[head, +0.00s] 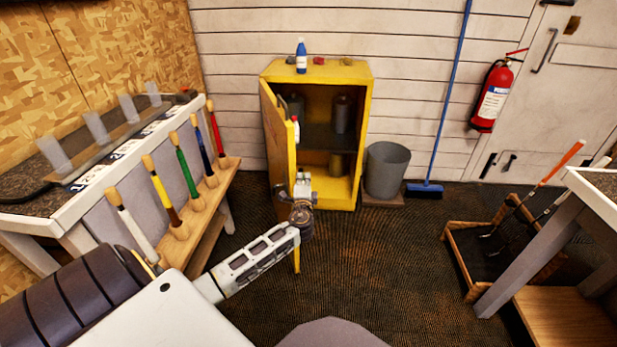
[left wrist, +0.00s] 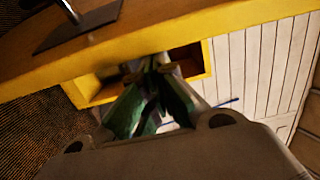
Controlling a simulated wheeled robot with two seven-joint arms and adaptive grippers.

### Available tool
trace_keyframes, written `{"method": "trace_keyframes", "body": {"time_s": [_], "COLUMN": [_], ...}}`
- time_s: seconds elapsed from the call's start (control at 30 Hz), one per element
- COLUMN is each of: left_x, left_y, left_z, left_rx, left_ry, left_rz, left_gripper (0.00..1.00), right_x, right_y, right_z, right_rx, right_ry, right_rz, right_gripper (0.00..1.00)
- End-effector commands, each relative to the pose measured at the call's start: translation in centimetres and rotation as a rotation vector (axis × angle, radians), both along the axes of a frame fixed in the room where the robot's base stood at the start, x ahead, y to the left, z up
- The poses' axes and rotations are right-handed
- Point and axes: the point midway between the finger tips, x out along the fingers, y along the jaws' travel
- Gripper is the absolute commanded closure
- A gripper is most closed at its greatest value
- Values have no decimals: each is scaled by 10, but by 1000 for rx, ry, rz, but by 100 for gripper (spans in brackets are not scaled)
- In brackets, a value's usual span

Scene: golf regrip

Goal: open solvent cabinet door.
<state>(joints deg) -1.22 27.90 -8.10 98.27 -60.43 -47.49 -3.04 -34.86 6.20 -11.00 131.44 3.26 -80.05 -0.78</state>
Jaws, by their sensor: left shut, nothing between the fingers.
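The yellow solvent cabinet (head: 363,95) stands against the back wall in the head view. Its door (head: 273,128) is swung open at the left side, toward me, and dark shelves with several cans show inside. My left gripper (head: 302,182) is shut and empty, in front of the opening near the door's free edge. I cannot tell whether it touches the door. In the left wrist view the shut fingers (left wrist: 157,65) are near a broad yellow-edged panel, with the cabinet (left wrist: 207,58) beyond. My right gripper is not in view.
A blue bottle (head: 301,57) stands on the cabinet top. A grey bin (head: 387,168) and a blue broom (head: 425,190) are right of the cabinet. A bench with several upright handled tools (head: 183,172) is on the left. The carpet (head: 375,260) in the middle is clear.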

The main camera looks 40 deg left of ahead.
Motion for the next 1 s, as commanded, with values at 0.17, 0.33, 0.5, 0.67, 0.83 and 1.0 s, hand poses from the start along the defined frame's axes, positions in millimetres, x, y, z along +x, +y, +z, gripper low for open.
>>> {"method": "trace_keyframes", "body": {"time_s": [0.17, 0.33, 0.5, 0.67, 0.83, 1.0], "left_x": [-12, -22, -32, -40, -44, -44], "left_y": [7, 13, 18, 22, 23, 23], "left_z": [0, 0, 2, 3, 4, 4], "left_rx": [2, 2, 3, 3, 3, 3], "left_ry": [2, 2, 2, 2, 2, 2], "left_rz": [-20, -40, -62, -83, -94, -95], "left_gripper": [100, 100, 100, 100, 100, 100], "right_x": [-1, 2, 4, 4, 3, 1], "right_y": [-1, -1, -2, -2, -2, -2], "right_z": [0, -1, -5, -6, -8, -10], "right_rx": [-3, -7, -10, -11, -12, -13], "right_ry": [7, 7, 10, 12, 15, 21], "right_rz": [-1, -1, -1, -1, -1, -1], "right_gripper": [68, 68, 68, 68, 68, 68]}}
